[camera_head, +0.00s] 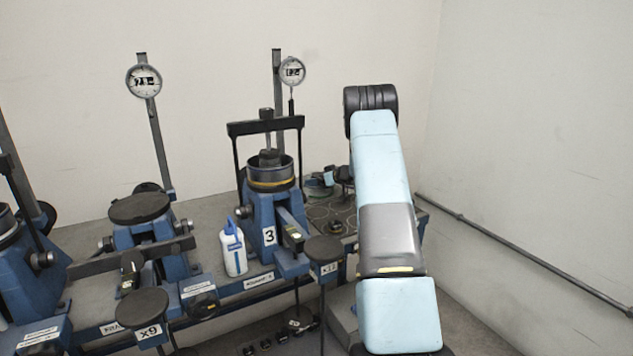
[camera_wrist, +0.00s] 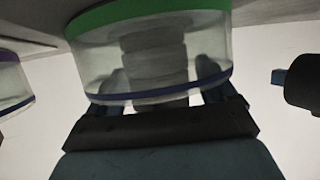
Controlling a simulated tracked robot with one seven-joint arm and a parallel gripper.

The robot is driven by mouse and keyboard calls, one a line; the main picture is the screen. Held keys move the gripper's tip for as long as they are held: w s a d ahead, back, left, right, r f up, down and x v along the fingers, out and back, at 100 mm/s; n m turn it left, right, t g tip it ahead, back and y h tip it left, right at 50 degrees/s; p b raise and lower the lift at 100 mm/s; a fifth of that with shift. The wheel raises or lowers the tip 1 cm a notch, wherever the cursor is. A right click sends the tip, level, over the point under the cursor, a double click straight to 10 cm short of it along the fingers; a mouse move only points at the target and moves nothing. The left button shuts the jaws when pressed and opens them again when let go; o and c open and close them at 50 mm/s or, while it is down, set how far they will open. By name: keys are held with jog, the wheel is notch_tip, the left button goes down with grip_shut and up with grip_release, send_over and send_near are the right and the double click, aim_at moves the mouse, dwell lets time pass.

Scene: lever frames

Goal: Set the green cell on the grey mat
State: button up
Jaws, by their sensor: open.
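The green cell (camera_wrist: 150,50) fills the upper middle of the wrist view, which looks upside down. It is a clear-walled round cup with a green band, a dark blue band and a grey stack inside. My gripper (camera_wrist: 160,82) is open, its fingers close at the cell's two sides and partly seen through or behind its wall. Contact cannot be told. In the head view a small greenish cell (camera_head: 318,188) stands at the bench's far right, beside my gripper (camera_head: 333,177), which my arm partly hides. A grey area with ring marks (camera_head: 322,212), apparently the mat, lies just in front.
Lever frame 3 (camera_head: 262,215) holds a yellow-banded cell (camera_head: 270,172) left of the ringed area. A white bottle (camera_head: 233,248) stands beside it. A purple-banded cell (camera_wrist: 12,85) is at the wrist view's left, and a dark part (camera_wrist: 305,82) juts in at the right.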

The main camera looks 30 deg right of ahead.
jog(key=shift+r, duration=0.15)
jog(key=v, duration=1.2)
jog(key=s+a+r+m+t+h, duration=0.1)
jog(key=a+r+h, duration=0.2)
jog(key=r, duration=0.5)
jog(key=s+a+r+m+t+h, duration=0.1)
jog(key=a+r+h, duration=0.2)
jog(key=r, duration=0.6)
jog(key=s+a+r+m+g+h, duration=0.2)
jog(key=s+a+r+h, duration=0.1)
jog(key=s+a+r, duration=0.45)
jog(key=s+a+f+g+y, duration=0.1)
jog(key=s+a, duration=0.5)
jog(key=s, duration=0.7)
jog(key=s+a+f+g+y, duration=0.1)
jog(key=s+a+g, duration=0.2)
jog(key=s+a, duration=0.4)
jog(key=s+a+f+g+y, duration=0.1)
jog(key=s+a, duration=0.6)
jog(key=s, duration=1.3)
jog(key=shift+f+m+g, duration=0.4)
jog(key=shift+f+g, duration=0.15)
jog(key=shift+g, duration=0.25)
jog(key=shift+a, duration=0.1)
